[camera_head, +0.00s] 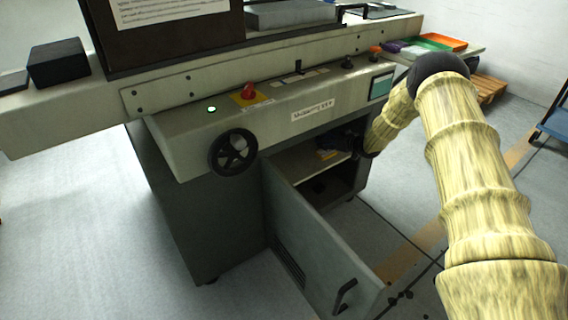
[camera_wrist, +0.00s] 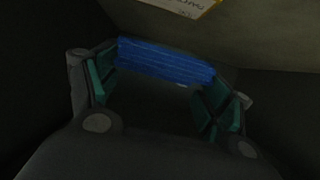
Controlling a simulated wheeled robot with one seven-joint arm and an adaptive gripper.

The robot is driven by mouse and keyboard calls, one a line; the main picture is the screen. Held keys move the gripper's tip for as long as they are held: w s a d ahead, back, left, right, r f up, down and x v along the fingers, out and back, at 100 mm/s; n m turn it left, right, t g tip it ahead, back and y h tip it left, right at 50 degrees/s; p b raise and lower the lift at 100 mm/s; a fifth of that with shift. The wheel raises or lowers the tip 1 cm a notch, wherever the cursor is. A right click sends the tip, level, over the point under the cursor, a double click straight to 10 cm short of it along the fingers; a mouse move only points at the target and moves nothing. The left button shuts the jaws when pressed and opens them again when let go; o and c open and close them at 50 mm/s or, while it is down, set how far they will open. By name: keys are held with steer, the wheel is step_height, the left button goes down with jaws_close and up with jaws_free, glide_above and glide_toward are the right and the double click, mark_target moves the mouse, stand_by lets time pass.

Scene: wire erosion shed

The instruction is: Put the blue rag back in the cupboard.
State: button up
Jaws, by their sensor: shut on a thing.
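The blue rag (camera_wrist: 165,60) is a folded blue strip spanning the gap between the teal-padded fingers of my gripper (camera_wrist: 164,78) in the wrist view. My gripper is shut on it. In the head view my gripper (camera_head: 345,143) is a dark shape at the upper right of the cupboard's opening, under the machine's front panel. The rag cannot be made out there. The grey cupboard (camera_head: 205,210) stands with its door (camera_head: 315,245) swung open. A pale shelf (camera_head: 297,164) shows inside, with a dark space below it.
A small yellow item (camera_head: 327,154) shows near my gripper inside the cupboard. A yellow-edged label (camera_wrist: 200,6) shows at the top of the wrist view. A handwheel (camera_head: 232,153) and red knob (camera_head: 249,91) are on the machine front. Floor left of the cupboard is clear.

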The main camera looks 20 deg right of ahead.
steer(key=shift+w+a, duration=0.2)
steer(key=b, duration=0.5)
glide_above(290, 174)
steer(key=shift+d+f, duration=0.15)
steer(key=shift+f, duration=0.35)
steer(key=shift+w+d+f, duration=0.1)
steer(key=shift+w+f, duration=0.05)
steer(key=shift+f, duration=0.35)
steer(key=f+b, duration=0.2)
steer(key=f, duration=0.1)
steer(key=f+b, duration=0.1)
steer(key=f, duration=0.1)
steer(key=shift+a, duration=0.25)
steer(key=shift+r, duration=0.1)
